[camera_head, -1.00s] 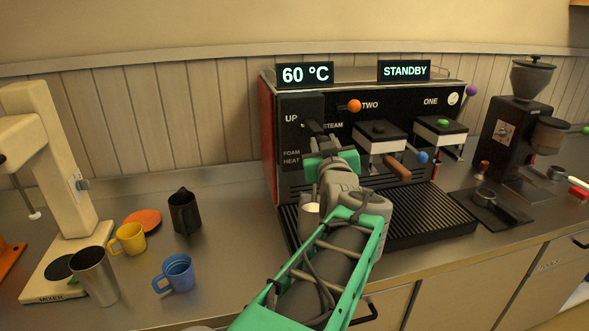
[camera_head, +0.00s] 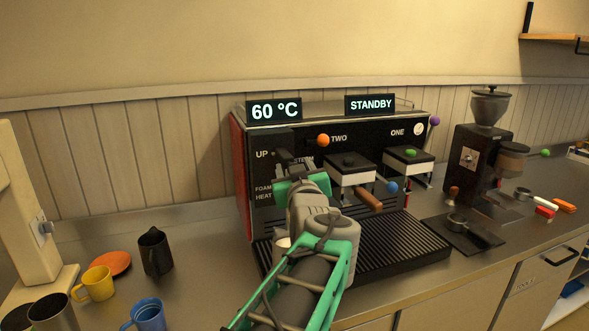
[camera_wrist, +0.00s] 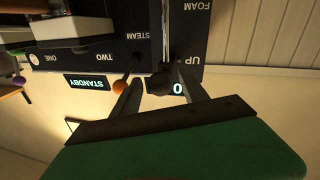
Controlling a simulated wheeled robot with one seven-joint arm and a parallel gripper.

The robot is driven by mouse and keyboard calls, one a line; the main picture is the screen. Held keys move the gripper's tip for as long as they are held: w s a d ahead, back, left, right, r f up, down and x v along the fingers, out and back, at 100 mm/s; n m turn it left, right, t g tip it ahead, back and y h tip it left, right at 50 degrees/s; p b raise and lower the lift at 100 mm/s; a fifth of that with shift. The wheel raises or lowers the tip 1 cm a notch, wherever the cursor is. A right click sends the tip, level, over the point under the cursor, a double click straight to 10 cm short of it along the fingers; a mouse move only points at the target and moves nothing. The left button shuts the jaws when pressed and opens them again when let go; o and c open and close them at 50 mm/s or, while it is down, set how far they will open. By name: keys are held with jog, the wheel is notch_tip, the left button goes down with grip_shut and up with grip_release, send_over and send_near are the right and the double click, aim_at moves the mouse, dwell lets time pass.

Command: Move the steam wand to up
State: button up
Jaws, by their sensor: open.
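The espresso machine (camera_head: 345,128) stands on the counter, with UP, FOAM and HEAT labels down the left of its front. My gripper (camera_head: 292,162) is raised at this label panel, just below and right of UP. It covers part of the panel and the STEAM label. In the upside-down wrist view, my gripper (camera_wrist: 160,88) is open, with its two dark fingers apart. A dark rounded piece, seemingly the steam wand (camera_wrist: 160,84), shows between the fingers. I cannot tell whether they touch it, and its angle is unclear.
The displays read 60 °C (camera_head: 274,110) and STANDBY (camera_head: 371,104). An orange knob (camera_head: 323,140) and a brown-handled portafilter (camera_head: 369,201) are right of my gripper. A black pitcher (camera_head: 155,251) and yellow cup (camera_head: 94,283) stand left; a grinder (camera_head: 481,160) stands right.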

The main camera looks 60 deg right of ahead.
jog(key=b+v, duration=0.2)
jog(key=v, duration=0.5)
jog(key=shift+s+a, duration=0.25)
jog(key=shift+a, duration=0.1)
